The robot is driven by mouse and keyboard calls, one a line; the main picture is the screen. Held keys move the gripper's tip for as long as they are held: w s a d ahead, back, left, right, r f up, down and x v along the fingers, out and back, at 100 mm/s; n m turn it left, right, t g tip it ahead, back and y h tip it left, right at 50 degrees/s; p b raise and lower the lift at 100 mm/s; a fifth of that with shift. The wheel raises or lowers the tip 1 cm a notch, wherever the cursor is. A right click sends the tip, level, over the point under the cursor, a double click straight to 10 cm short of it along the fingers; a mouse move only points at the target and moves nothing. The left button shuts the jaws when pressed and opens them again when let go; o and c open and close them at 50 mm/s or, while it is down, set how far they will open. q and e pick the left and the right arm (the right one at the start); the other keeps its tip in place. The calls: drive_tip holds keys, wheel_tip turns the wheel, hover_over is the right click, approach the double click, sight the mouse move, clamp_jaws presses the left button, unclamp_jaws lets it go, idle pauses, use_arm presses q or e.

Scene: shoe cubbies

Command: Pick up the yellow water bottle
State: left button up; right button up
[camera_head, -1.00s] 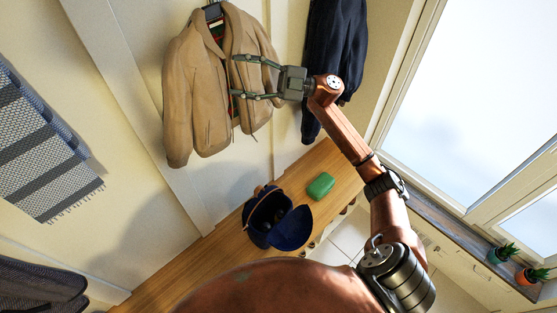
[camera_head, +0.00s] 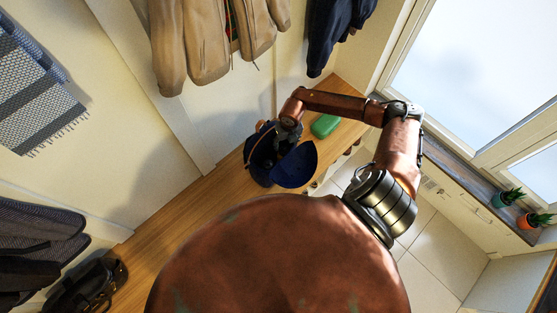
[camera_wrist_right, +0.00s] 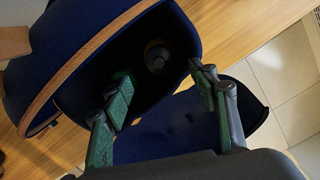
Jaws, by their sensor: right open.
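A dark blue open bag (camera_head: 295,168) with a tan-trimmed rim stands on the wooden bench, its flap folded open. It fills much of the right wrist view (camera_wrist_right: 75,55). Inside its dark interior is a round dark cap with a dull yellowish ring, seemingly the top of the water bottle (camera_wrist_right: 156,57); the bottle's body is hidden in shadow. My right gripper (camera_wrist_right: 160,78) is open at the mouth of the bag, its fingers to either side of and short of the cap, apparently not touching it. My left gripper is out of view.
A green case (camera_head: 325,125) lies on the bench (camera_head: 190,210) just beyond the bag. A tan jacket (camera_head: 205,45) and a dark jacket (camera_head: 335,35) hang above. A black bag (camera_head: 88,285) is at lower left. The bench between the bags is clear.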

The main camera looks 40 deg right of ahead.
sight(284, 149)
drive_tip(key=shift+w+d+f, duration=0.2)
drive_tip(key=shift+d+f, duration=0.05)
drive_tip(key=shift+d, duration=0.05)
drive_tip(key=shift+w+f, duration=0.1)
drive_tip(key=shift+f, duration=0.75)
drive_tip(key=f, duration=0.4)
drive_tip(key=shift+w+a+f+b, duration=0.1)
drive_tip(key=shift+a+f+b, duration=0.1)
drive_tip(key=shift+a+b, duration=0.1)
drive_tip(key=shift+f, duration=0.6)
drive_tip(key=shift+c, duration=0.5)
drive_tip(key=shift+w+r, duration=0.1)
drive_tip(key=shift+w, duration=0.05)
clamp_jaws()
